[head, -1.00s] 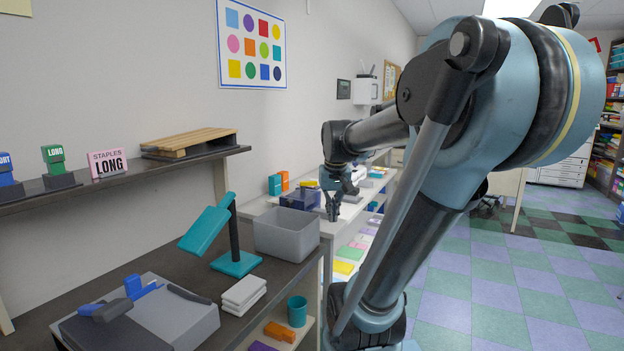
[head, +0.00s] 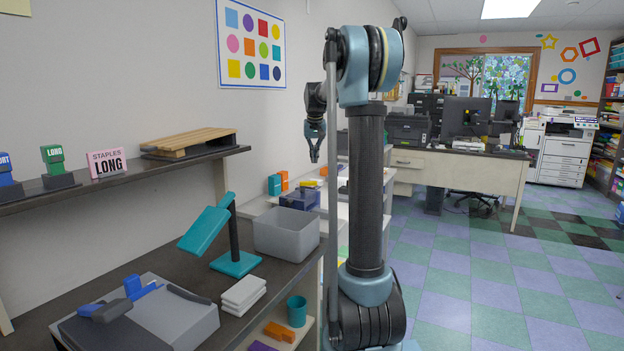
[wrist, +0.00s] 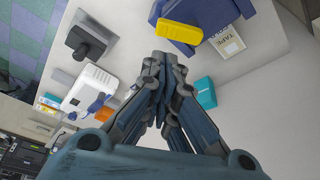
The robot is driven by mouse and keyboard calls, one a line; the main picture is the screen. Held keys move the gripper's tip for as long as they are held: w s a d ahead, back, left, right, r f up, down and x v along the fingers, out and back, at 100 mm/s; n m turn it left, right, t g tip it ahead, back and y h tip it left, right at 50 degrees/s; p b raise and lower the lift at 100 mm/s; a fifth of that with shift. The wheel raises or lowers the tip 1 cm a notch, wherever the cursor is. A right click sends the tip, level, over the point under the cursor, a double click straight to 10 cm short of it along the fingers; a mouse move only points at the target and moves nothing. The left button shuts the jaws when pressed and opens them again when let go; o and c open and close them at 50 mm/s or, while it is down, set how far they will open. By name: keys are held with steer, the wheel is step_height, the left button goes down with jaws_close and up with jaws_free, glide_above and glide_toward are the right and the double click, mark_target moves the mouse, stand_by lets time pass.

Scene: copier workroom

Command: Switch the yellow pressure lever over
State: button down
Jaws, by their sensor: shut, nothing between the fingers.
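The yellow lever (head: 310,183) sits on top of a dark blue machine (head: 299,199) on the white worktop behind the grey bin. In the wrist view the yellow lever (wrist: 180,32) shows as a rounded bar lying along the near edge of the blue machine (wrist: 210,12), which the top edge cuts off. My gripper (head: 315,160) points down, shut and empty, in the air above the worktop, apart from the lever. In the wrist view my gripper's fingertips (wrist: 166,58) are together, below the lever in the picture.
A teal box (wrist: 205,93), a tape box (wrist: 228,42) and a white device (wrist: 90,87) stand around the blue machine. A grey bin (head: 286,234) and a teal stand (head: 207,232) are on the dark bench nearer. Free worktop shows at the wrist view's right.

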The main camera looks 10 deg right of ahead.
steer(key=w, duration=0.5)
steer(key=shift+w+f, duration=0.1)
steer(key=shift+f, duration=0.15)
steer(key=shift+s+f, duration=0.2)
steer(key=shift+f, duration=2.1)
steer(key=shift+s+f, duration=0.15)
steer(key=shift+f, duration=2.15)
steer(key=shift+d, duration=0.1)
